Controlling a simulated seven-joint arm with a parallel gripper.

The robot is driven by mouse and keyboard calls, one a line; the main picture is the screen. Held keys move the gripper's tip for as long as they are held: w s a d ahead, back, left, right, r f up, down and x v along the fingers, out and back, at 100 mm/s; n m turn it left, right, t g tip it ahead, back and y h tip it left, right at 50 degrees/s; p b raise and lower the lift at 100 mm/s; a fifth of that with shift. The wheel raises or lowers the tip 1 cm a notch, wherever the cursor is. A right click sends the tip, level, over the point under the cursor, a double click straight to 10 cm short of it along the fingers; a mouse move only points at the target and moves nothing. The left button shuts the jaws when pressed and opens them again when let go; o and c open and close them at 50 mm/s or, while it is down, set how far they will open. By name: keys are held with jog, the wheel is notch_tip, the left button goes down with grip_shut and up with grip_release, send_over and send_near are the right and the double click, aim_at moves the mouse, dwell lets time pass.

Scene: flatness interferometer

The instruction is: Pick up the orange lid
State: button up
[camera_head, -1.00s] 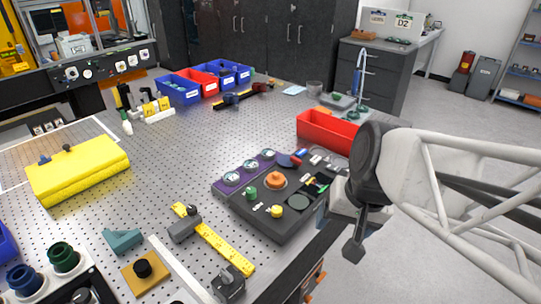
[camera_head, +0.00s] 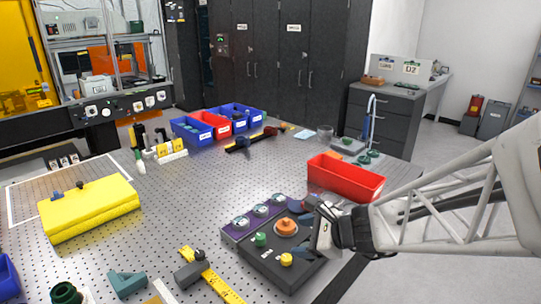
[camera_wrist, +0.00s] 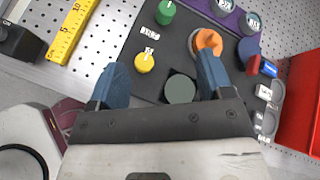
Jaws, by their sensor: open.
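The orange lid (camera_head: 286,226) is a round cap with a raised knob, seated on a pale ring in the dark grey tray (camera_head: 262,262). In the wrist view the orange lid (camera_wrist: 206,42) shows just beyond the right fingertip, which covers its lower part. My gripper (camera_wrist: 162,80) is open and empty, its two blue fingers apart over the tray's near edge and a round dark green disc (camera_wrist: 180,89). In the head view my gripper (camera_head: 310,212) is at the tray's right side, close to the lid; its fingertips are hard to make out.
A green knob (camera_head: 261,240) and a yellow knob (camera_head: 286,259) stand near the lid. A purple strip (camera_head: 235,232) with round pieces borders the tray. A red bin (camera_head: 345,178) stands behind it. A yellow ruler (camera_head: 217,284) lies left.

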aim_at(288, 223)
jog(key=w+d+f+m+t, duration=0.1)
jog(key=w+m, duration=0.1)
jog(key=w+d+f+m+t, duration=0.1)
jog(key=w+m, duration=0.1)
jog(key=m, duration=0.1)
jog(key=w+d+f+m+t, duration=0.1)
jog(key=w+f+m+t, duration=0.1)
jog(key=w+m, duration=0.1)
jog(key=shift+d+h, duration=0.1)
jog(key=shift+h, duration=0.2)
jog(key=shift+f, duration=0.1)
jog(key=shift+x, duration=1.3)
jog(key=shift+x, duration=2.6)
jog(key=shift+c, duration=0.3)
jog(key=c, duration=0.7)
